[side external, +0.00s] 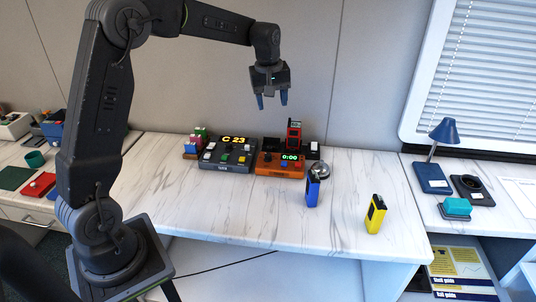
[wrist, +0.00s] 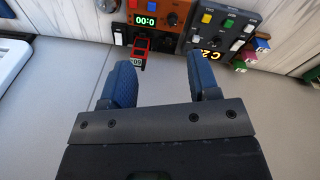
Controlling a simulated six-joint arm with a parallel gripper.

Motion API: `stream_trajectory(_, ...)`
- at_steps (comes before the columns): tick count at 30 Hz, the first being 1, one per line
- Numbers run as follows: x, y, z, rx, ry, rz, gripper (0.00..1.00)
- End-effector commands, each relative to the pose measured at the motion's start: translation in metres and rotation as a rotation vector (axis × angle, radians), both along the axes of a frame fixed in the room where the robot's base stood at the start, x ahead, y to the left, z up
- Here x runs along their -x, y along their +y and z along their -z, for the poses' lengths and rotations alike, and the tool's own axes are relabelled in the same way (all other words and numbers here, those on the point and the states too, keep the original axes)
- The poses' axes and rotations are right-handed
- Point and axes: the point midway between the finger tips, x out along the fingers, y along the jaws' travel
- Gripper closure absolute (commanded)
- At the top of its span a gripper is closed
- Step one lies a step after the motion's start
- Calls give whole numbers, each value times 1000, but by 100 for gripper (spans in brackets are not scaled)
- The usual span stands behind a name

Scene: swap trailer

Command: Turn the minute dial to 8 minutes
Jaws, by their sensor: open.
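The orange timer box (side external: 280,171) sits on the marble-look worktop, with a green display (side external: 290,157) reading 0:00. A dark round dial (side external: 268,158) is on its face to the left of the display; its markings are too small to read. In the wrist view the box (wrist: 158,4) appears upside down at the top, with its display (wrist: 145,20) and dark dial (wrist: 172,18). My gripper (side external: 272,100) is open and empty, high above and apart from the box, fingers pointing down. Its blue fingers (wrist: 160,72) frame the lower view, clear of the dial.
A dark control panel (side external: 226,163) with coloured buttons and an orange display stands left of the box. A red device (side external: 294,135) stands behind it. A silver dome (side external: 320,169), a blue device (side external: 312,190) and a yellow device (side external: 375,214) are to the right. The front worktop is clear.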

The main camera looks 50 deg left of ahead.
Motion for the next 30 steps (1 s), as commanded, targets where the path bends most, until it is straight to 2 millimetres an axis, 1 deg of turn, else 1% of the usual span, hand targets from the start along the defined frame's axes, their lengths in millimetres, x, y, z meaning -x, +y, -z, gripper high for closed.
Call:
stream_trajectory(1,-14,17,20,15,26,-70,44)
stream_trajectory(3,-29,37,43,32,51,-165,44)
stream_trajectory(6,-44,62,74,52,83,-286,44)
stream_trajectory(9,-52,80,100,64,105,-375,44)
stream_trajectory(11,-55,87,110,69,115,-413,44)
stream_trajectory(15,-57,95,124,74,126,-455,44)
stream_trajectory(20,-57,95,139,75,127,-459,44)
stream_trajectory(23,-57,95,156,76,130,-458,44)
stream_trajectory(30,-57,94,206,75,129,-456,44)
